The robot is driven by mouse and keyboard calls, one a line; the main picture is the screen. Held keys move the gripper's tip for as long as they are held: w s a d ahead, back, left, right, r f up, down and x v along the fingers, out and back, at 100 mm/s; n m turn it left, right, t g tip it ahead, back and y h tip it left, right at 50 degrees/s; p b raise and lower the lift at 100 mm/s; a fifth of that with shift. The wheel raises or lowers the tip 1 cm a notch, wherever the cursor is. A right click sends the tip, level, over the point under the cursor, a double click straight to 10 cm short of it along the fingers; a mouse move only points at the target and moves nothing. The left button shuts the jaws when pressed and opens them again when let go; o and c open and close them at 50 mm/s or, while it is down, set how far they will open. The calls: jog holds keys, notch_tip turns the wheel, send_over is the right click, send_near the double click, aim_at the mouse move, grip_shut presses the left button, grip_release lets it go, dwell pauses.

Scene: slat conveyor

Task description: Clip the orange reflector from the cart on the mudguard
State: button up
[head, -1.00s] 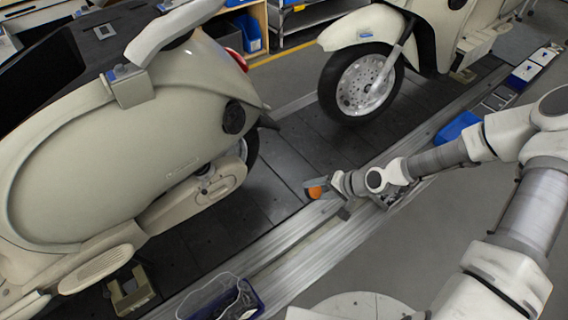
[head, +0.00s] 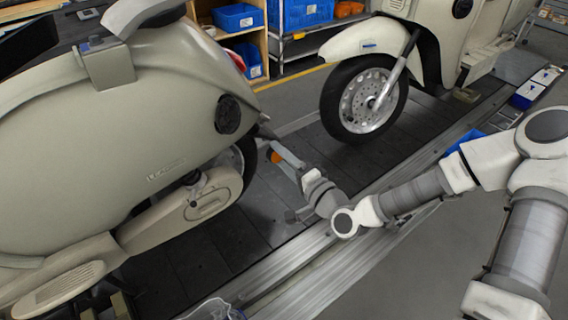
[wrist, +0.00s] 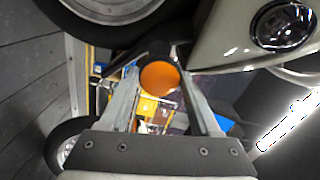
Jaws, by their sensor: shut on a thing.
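The orange reflector (head: 274,156) is a small round disc held at the end of my gripper (head: 280,158). In the wrist view the reflector (wrist: 160,78) faces the camera between the two fingers of my gripper (wrist: 162,82), which are shut on it. In the head view my gripper is just right of the cream scooter's rear wheel (head: 247,160). A dark mudguard (head: 266,131) sticks out behind that wheel, a little above the reflector. In the wrist view a black part (wrist: 156,48) lies just beyond the reflector; I cannot tell whether they touch.
A second cream scooter with its front wheel (head: 364,100) stands farther along the slat conveyor (head: 290,200). A metal rail (head: 300,260) runs along the near side. Blue bins (head: 238,17) sit on shelving behind. A blue container (head: 462,140) is partly hidden behind my arm.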

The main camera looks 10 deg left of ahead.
send_near(251, 129)
jog(key=shift+x, duration=1.4)
jog(key=shift+w+a, duration=0.1)
jog(key=shift+a, duration=0.05)
jog(key=shift+b+x, duration=0.6)
jog(key=shift+x, duration=0.75)
jog(key=shift+a, duration=0.15)
jog(key=o, duration=1.4)
